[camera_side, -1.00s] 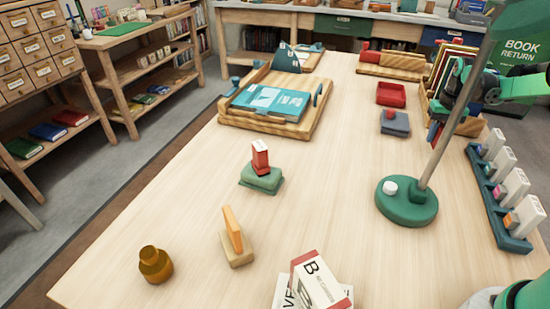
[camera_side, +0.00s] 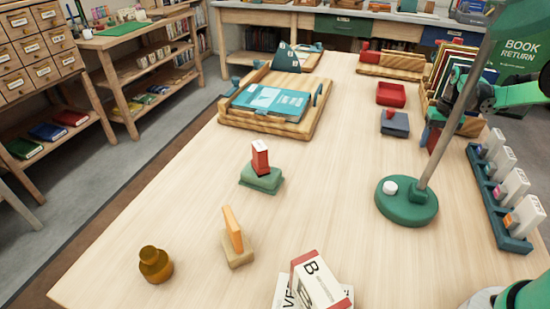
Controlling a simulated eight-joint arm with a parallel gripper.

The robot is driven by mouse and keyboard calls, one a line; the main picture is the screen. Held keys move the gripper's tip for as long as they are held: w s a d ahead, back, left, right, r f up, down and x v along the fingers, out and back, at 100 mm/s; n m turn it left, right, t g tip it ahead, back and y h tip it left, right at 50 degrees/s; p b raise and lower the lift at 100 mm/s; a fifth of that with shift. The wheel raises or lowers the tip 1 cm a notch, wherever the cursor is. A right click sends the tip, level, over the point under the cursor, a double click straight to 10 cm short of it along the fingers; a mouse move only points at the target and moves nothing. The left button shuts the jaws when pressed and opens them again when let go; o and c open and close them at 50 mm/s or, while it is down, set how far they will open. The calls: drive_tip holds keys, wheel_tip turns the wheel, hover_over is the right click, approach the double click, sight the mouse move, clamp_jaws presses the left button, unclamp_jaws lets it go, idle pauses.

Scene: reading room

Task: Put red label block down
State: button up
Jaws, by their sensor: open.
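A small dark red block (camera_side: 433,138) stands on the table behind the lamp pole, with a blue part at its left edge; the pole and a green piece above it hide some of it. I cannot tell if it bears a label. My gripper (camera_side: 456,104) is open, dark, above and to the right of this block, apart from it, and partly hidden by the lamp pole. Another red block (camera_side: 260,157) with a white top stands upright in a green base (camera_side: 261,179) at the table's middle.
A green-based lamp (camera_side: 406,204) stands close in front. A teal rack (camera_side: 497,210) of white blocks lies at right. A red tray (camera_side: 390,94), a blue-grey block (camera_side: 395,124) and a wooden book cradle (camera_side: 290,128) stand farther back.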

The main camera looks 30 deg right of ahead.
sight(438, 132)
drive_tip(key=shift+o, duration=0.4)
drive_tip(key=shift+r, duration=2.85)
drive_tip(key=shift+r, duration=0.15)
drive_tip(key=shift+f, duration=2.85)
clamp_jaws()
